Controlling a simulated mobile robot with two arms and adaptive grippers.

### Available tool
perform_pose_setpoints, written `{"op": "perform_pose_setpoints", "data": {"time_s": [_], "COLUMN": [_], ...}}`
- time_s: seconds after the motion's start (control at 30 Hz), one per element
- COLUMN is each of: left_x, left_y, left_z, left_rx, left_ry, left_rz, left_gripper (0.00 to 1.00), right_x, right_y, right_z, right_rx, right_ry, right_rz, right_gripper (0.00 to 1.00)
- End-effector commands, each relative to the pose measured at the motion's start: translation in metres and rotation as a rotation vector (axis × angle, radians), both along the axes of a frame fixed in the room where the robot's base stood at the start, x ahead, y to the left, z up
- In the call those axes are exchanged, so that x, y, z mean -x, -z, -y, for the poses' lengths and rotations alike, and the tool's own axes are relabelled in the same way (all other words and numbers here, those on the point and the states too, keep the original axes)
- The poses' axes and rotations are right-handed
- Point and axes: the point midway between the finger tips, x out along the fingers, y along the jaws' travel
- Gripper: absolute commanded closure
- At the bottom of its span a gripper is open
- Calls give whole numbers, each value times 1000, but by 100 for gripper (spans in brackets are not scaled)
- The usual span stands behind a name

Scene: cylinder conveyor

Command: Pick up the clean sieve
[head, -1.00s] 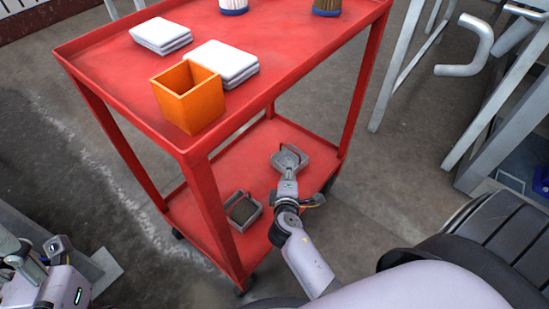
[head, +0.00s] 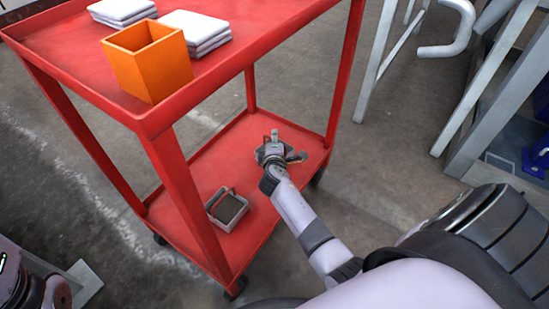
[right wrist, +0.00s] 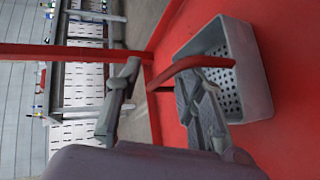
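A grey sieve with a perforated bottom and a red arched handle (right wrist: 205,63) lies on the red lower shelf in the right wrist view; its tray (right wrist: 255,75) looks empty. My right gripper (right wrist: 160,98) is open, with one finger on each side of the handle's near part; I cannot tell whether they touch it. In the head view my right gripper (head: 274,143) covers most of this sieve. A second sieve (head: 228,208), with dark material in it, sits nearer on the same shelf. Only part of my left arm shows at the lower left; its fingers are not visible.
The red cart's top shelf (head: 75,55) is above the sieves, with an orange box (head: 150,65) and stacked white cloths (head: 195,30). A cart post (head: 185,195) stands left of the dark-filled sieve. Grey metal frames (head: 385,60) stand at the right.

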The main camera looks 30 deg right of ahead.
Motion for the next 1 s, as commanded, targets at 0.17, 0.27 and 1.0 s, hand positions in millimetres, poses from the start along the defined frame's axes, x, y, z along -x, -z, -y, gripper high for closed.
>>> {"op": "perform_pose_setpoints", "data": {"time_s": [0.17,0.27,1.0], "left_x": [1,1,2], "left_y": [-2,-3,-3], "left_z": [0,0,1], "left_rx": [-1,-1,-1], "left_ry": [-1,-1,0], "left_rz": [17,16,16], "left_gripper": [60,60,60], "right_x": [-8,-7,-7], "right_y": [3,2,3], "right_z": [5,5,5], "right_rx": [1,0,0], "right_ry": [0,0,1], "right_rz": [1,0,0], "right_gripper": [65,65,100]}}
